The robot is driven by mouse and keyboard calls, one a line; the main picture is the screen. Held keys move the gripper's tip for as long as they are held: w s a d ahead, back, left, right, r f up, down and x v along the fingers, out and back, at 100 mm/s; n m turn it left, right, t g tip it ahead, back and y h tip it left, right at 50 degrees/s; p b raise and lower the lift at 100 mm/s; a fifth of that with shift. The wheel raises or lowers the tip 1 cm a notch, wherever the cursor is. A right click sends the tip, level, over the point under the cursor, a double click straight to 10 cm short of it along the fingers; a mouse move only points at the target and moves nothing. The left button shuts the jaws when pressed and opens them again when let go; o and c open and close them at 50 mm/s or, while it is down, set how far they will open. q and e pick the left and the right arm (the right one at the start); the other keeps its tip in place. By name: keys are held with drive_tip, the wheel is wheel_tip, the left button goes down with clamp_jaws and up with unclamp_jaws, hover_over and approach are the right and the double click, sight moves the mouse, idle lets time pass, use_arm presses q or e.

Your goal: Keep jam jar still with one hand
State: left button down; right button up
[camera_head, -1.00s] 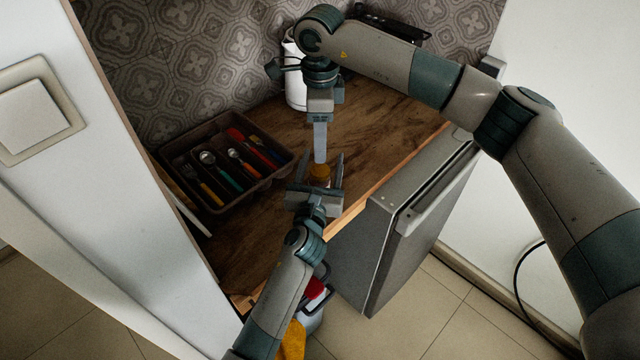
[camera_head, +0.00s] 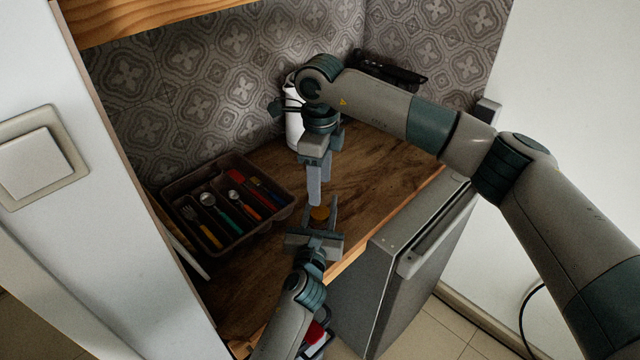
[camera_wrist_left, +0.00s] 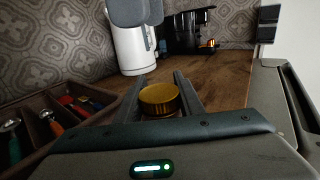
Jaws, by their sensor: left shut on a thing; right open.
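The jam jar shows mostly as its round golden-yellow lid (camera_head: 320,213), standing upright near the front edge of the wooden counter. The lid (camera_wrist_left: 160,97) also shows in the left wrist view, between my left fingers. My left gripper (camera_head: 322,212) is shut on the jar from the front; the jar's body is largely hidden. My right gripper (camera_head: 315,203) is open and points down just above the lid, with nothing visible between its fingers. Its grey fingertips also show at the top of the left wrist view (camera_wrist_left: 135,12).
A brown cutlery tray (camera_head: 225,238) with several coloured utensils lies left of the jar. A white kettle (camera_head: 293,130) and a black appliance (camera_head: 390,70) stand at the back. Bare counter lies right of the jar.

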drive_tip(key=m, duration=0.4)
drive_tip(key=shift+m, duration=0.3)
drive_tip(key=m, duration=1.1)
drive_tip(key=shift+m, duration=0.4)
drive_tip(key=m, duration=0.7)
drive_tip(key=shift+m, duration=0.3)
drive_tip(key=m, duration=0.8)
drive_tip(key=shift+m, duration=0.3)
drive_tip(key=shift+f, duration=0.15)
